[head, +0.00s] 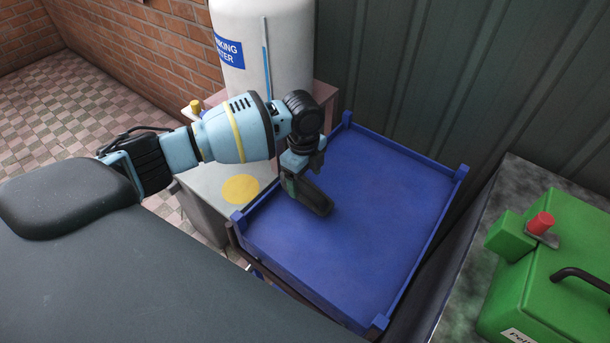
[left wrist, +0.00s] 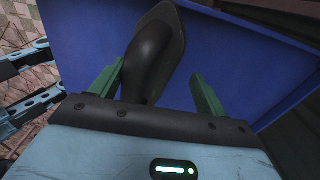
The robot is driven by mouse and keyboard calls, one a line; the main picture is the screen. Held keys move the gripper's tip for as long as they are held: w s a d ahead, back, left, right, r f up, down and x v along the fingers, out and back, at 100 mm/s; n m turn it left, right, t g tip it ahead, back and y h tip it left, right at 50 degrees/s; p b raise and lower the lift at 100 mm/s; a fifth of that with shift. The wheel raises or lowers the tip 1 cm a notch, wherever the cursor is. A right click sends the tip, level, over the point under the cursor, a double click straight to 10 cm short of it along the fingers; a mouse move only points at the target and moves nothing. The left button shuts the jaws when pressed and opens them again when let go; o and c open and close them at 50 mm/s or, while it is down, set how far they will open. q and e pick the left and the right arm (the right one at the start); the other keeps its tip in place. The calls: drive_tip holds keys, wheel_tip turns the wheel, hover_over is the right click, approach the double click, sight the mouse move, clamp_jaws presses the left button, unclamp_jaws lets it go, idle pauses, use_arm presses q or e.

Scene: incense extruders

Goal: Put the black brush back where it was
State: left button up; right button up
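The black brush (head: 316,202) is at the left part of the blue tray (head: 390,205), just below my left gripper (head: 300,180). In the left wrist view the brush (left wrist: 158,45) has a broad, pointed far end and a narrower near end that reaches between the green fingers of the left gripper (left wrist: 158,72). The fingers stand wide apart. The brush is nearer the left finger, with a clear gap to the right finger. Whether its underside rests on the tray floor is hard to tell. My right gripper is in neither view.
The tray has raised edges and corner posts; the rest of its floor is bare. A white water tank (head: 290,50) stands behind my left arm. A grey surface with a yellow disc (head: 240,189) lies left of the tray. A green machine (head: 565,275) is at right.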

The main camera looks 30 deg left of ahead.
use_arm(q)
wheel_tip(320, 180, up, 13)
drive_tip(key=p, duration=0.1)
drive_tip(key=shift+a, duration=0.2)
idle(0.4)
idle(0.4)
